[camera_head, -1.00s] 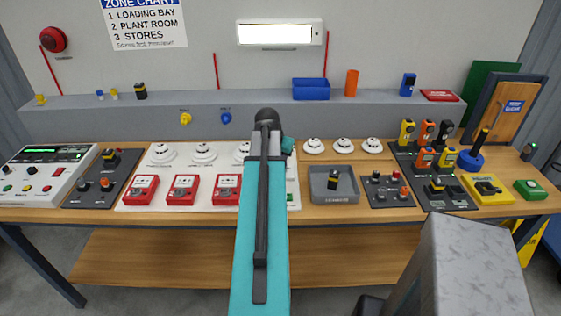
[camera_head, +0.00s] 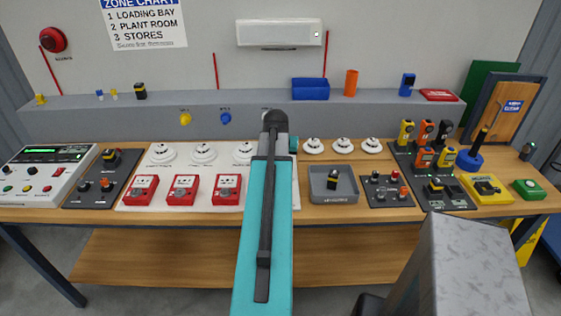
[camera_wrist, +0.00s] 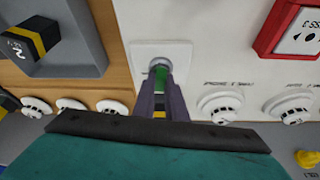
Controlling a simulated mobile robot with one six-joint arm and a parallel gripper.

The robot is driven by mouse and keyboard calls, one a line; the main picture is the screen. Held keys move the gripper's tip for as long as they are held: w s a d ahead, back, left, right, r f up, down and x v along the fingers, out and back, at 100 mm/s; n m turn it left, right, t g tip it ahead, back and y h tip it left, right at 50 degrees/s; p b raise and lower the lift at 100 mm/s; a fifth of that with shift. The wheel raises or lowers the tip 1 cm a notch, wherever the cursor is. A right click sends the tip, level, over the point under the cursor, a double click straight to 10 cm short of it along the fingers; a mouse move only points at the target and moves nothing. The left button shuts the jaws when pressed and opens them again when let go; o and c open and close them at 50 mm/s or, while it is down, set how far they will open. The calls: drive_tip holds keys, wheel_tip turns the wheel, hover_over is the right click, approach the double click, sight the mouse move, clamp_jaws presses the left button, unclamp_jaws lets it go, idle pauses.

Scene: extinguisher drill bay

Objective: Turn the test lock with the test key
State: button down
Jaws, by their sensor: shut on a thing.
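The test lock (camera_wrist: 159,63) shows in the wrist view as a round grey fitting on a square white plate (camera_wrist: 147,51). My gripper (camera_wrist: 160,80) is right at it, with its dark fingers shut on a green piece, the test key (camera_wrist: 161,87). The key's front end meets the lock; how deep it sits and how far it is turned cannot be told. A yellow patch shows farther back between the fingers. In the head view my arm hides the lock, the key and my fingertips.
Red call points (camera_head: 228,189) and white detectors (camera_head: 243,150) stand beside the lock on the white board (camera_head: 135,201). A grey tray (camera_head: 318,191) with a black-and-yellow device is close on the right. The wall light (camera_head: 279,32) is dark.

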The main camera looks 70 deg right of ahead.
drive_tip(key=shift+n, duration=0.5)
drive_tip(key=shift+s+n+t, duration=0.1)
drive_tip(key=shift+n+t, duration=0.4)
drive_tip(key=shift+n, duration=0.4)
drive_tip(key=shift+d+n+t+y, duration=0.1)
drive_tip(key=shift+n+t+y, duration=0.25)
drive_tip(key=shift+n, duration=0.75)
drive_tip(key=c, duration=1.4)
unclamp_jaws()
drive_tip(key=shift+r+p, duration=0.2)
drive_tip(key=shift+p, duration=0.15)
